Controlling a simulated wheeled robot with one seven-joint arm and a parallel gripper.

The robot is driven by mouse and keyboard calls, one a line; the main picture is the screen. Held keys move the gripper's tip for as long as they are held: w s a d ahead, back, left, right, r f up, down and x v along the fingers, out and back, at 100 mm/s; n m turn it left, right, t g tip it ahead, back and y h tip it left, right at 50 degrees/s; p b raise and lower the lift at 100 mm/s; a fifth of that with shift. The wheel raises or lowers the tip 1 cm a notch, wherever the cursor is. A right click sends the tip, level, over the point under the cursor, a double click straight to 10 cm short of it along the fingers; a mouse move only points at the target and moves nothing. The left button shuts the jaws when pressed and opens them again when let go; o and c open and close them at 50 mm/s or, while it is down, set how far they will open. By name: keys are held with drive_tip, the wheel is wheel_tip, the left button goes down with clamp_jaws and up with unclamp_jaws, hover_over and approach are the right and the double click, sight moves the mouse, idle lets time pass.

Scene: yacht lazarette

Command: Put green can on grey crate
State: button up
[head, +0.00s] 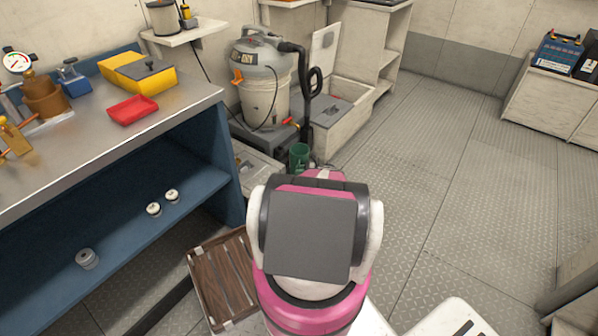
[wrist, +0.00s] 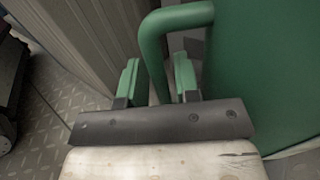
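The green can (head: 299,157) shows just beyond my arm in the head view, beside the vacuum's grey base. In the wrist view its large green wall (wrist: 268,70) fills the right side, and its thick handle (wrist: 152,50) loops to the left. The can's underside is hidden.
A workbench (head: 190,108) with a blue lower shelf stands at left. A grey shop vacuum (head: 262,85) with a black hose stands behind the can. A brown slatted crate (head: 222,280) lies left of my base. The plated floor (head: 465,175) at right is clear.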

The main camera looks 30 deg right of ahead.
drive_tip(key=shift+o, duration=0.3)
drive_tip(key=shift+r, duration=0.15)
drive_tip(key=shift+s+d, duration=0.1)
drive_tip(key=shift+d, duration=0.05)
drive_tip(key=v, duration=1.1)
drive_tip(key=shift+s+d, duration=0.2)
drive_tip(key=shift+d, duration=0.1)
